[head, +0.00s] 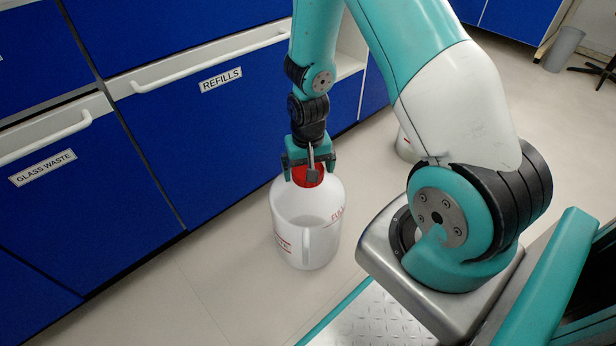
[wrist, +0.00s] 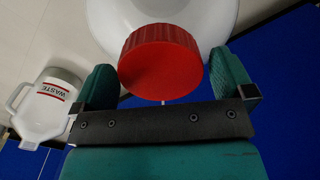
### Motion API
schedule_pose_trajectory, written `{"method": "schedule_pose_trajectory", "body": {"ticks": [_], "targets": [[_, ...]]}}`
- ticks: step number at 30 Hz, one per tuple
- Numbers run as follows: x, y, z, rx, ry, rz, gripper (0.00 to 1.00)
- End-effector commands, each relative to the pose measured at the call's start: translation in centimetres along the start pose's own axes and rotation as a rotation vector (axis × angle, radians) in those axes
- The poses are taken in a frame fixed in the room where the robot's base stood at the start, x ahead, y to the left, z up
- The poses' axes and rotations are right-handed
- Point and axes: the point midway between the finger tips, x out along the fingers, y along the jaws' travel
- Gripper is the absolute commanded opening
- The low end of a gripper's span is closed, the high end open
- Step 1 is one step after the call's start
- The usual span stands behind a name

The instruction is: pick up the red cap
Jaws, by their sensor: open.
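The red cap (head: 306,177) sits on top of a large white translucent jug (head: 305,225) that stands upright on the floor. In the wrist view the ridged red cap (wrist: 161,62) lies between the two teal fingers of my gripper (wrist: 152,88), with the white jug (wrist: 205,18) behind it. My gripper (head: 308,170) is open and points down at the cap in the head view. The gripper partly hides the cap in the head view.
Blue cabinets labelled REFILLS (head: 221,80) and GLASS WASTE (head: 43,168) stand left of the jug. A second white jug marked WASTE (wrist: 47,103) shows in the wrist view. A grey bin (head: 565,48) stands far right. Floor in front of the jug is clear.

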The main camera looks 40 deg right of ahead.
Motion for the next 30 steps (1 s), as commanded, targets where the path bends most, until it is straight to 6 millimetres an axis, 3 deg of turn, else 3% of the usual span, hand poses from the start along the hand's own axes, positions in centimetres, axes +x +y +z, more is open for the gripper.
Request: {"method": "schedule_pose_trajectory", "body": {"ticks": [1,8,13,23,30], "targets": [[0.7,0.0,0.0,0.000,0.000,0.000,1.00],[0.6,0.0,0.0,0.000,0.001,0.000,0.98],[0.6,0.0,0.0,0.001,0.001,0.000,0.59],[0.3,0.0,-0.1,0.000,0.001,0.000,0.59],[-2.5,0.0,-0.1,0.001,0.004,-0.001,0.59]]}}
